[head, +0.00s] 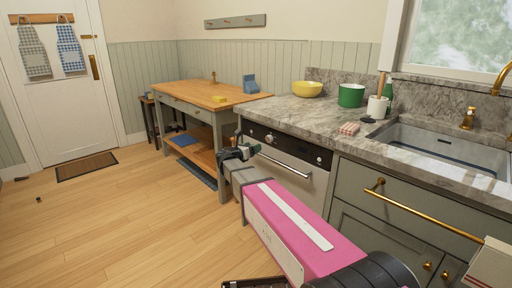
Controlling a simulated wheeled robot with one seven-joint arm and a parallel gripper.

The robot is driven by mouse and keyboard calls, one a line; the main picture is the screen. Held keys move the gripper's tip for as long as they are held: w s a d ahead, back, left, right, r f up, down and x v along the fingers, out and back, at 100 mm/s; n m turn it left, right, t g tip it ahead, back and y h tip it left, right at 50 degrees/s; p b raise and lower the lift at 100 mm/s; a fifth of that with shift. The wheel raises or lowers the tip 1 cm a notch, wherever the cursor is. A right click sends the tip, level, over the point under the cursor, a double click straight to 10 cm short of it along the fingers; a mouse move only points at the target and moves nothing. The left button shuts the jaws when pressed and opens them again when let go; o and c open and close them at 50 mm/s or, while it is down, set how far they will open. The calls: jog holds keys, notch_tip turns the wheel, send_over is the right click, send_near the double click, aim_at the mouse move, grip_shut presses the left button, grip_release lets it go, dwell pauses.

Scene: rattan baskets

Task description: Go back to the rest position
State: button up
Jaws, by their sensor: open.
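My gripper (236,154) is in the middle of the head view, at the end of my pink and grey arm. It is open, and I see nothing held between its fingers. It is in the air in front of the oven (290,163) and just right of the wooden table (200,94) as seen here. My arm hides part of the oven front and lower cabinets. I cannot tell whether the gripper touches anything.
A marble counter (300,108) runs along the right with a sink (450,145), yellow bowl (307,89) and green pot (351,95). A brass drawer handle (420,213) sticks out. The wood floor (120,215) at left is mostly clear, with a doormat (87,166).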

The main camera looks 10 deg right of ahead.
jog(key=shift+s, duration=0.1)
jog(key=s+d+f+m+g+y, duration=0.3)
jog(key=s+d+f+m+g, duration=0.15)
jog(key=s+f+m, duration=0.25)
jog(key=s+d+f+m+g+y, duration=0.2)
jog(key=s+d+f+m+g, duration=0.1)
jog(key=s+d+f+m, duration=0.35)
jog(key=s+a+f+m+g+y, duration=0.1)
jog(key=s+f+m+g+y, duration=0.1)
jog(key=s+f+m+y, duration=0.2)
jog(key=s+a+f+m+g+y, duration=0.2)
jog(key=s+f+m+y, duration=0.2)
jog(key=s+m, duration=0.7)
jog(key=shift+s+f+y, duration=0.25)
jog(key=shift+s+y, duration=0.15)
jog(key=shift+s, duration=0.35)
